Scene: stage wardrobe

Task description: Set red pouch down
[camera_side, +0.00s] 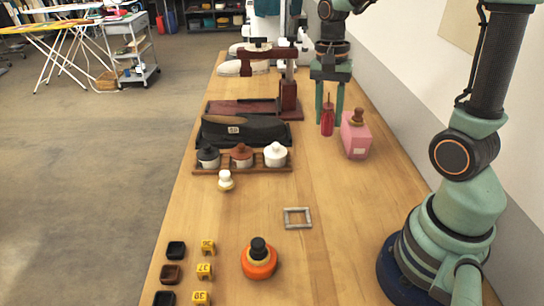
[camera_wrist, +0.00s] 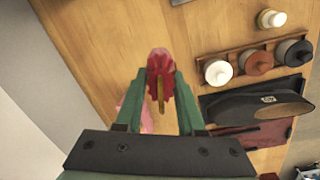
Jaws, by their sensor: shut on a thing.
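The red pouch (camera_side: 327,124) hangs upright between the fingers of my gripper (camera_side: 329,112) on the far right part of the table. In the wrist view the red pouch (camera_wrist: 158,62) sits between the two green fingertips of my gripper (camera_wrist: 157,80). The gripper is shut on it. I cannot tell whether its lower end touches the wood. A pink bottle (camera_side: 355,140) with a brown stopper stands close to the right of the pouch. In the wrist view my fingers mostly hide the bottle.
A grey square frame (camera_side: 297,218) lies flat mid-table. An orange bottle (camera_side: 259,262) stands in front. The table's right middle is clear.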

